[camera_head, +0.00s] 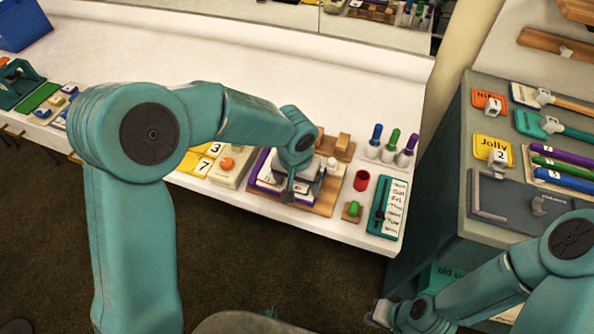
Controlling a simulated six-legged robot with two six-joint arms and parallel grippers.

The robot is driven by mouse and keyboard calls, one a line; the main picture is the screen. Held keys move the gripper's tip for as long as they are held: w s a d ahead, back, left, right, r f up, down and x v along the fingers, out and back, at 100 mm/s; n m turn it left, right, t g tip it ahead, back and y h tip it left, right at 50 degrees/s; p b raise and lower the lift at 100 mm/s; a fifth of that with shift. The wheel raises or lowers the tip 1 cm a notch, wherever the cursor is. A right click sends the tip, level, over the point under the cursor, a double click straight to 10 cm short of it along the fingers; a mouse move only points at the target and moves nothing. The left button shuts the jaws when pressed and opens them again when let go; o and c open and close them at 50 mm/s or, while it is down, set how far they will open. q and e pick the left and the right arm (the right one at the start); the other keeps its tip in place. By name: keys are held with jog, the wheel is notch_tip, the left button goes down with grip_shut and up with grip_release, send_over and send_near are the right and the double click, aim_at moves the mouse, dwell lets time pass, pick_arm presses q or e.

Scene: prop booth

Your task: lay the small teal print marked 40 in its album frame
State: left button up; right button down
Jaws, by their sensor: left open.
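An album-like board (262,182) with a purple edge and white pages lies on a wooden base on the white table. My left gripper (291,187) points down over its right part and hides much of it. The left gripper is open, and I see nothing held in it. Small dark marks show on the pages by the fingers, too small to read. I cannot make out the teal print marked 40 or its frame. My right gripper (398,316) is low at the bottom, beside the grey cabinet and away from the album; its jaw opening is unclear.
Around the album are yellow number cards (205,157), a wooden block stand (336,145), a red cup (362,180), a green knob (353,209) and a teal day board (387,205). Colored pegs (391,145) stand behind. The grey cabinet (470,205) rises at right. The white table's back is clear.

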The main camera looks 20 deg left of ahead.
pick_arm(q)
notch_tip(320, 180, up, 16)
jog(key=s, duration=0.2)
jog(key=shift+p, duration=0.3)
jog(key=shift+s+f, duration=0.1)
jog(key=shift+s, duration=0.05)
